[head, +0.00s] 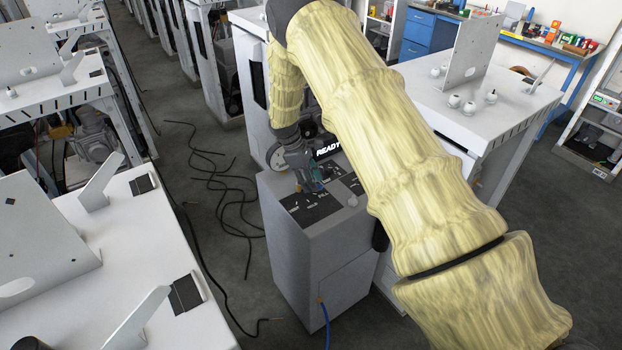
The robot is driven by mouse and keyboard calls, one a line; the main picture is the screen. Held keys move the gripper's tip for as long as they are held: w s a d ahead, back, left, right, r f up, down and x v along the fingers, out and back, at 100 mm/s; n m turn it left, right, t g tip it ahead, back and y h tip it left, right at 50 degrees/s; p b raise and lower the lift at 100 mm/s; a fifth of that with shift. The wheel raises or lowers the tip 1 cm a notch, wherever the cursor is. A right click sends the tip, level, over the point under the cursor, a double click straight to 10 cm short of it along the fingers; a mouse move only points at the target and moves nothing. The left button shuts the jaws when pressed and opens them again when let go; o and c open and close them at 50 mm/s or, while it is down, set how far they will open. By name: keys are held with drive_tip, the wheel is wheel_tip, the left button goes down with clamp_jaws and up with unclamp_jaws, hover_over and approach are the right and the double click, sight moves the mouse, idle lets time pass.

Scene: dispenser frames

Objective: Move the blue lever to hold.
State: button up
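A grey dispenser cabinet (285,245) stands in the middle of the head view, with dark label panels (312,210) on its top. A small blue part (318,184), apparently the blue lever, shows at the panels right beside my gripper. My gripper (305,187) reaches down to the panels from above, with its fingertips close to or at the blue part. I cannot tell whether the fingers touch it or are shut on it. The lever's base and exact angle are too small and partly hidden. The small white panel labels are hard to read.
My sleeved arm covers the right of the cabinet. A small grey knob (352,201) sits near the front edge. White tables (130,240) stand at left, another (480,110) at right. Black cables (225,185) lie on the floor.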

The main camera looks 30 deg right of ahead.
clamp_jaws()
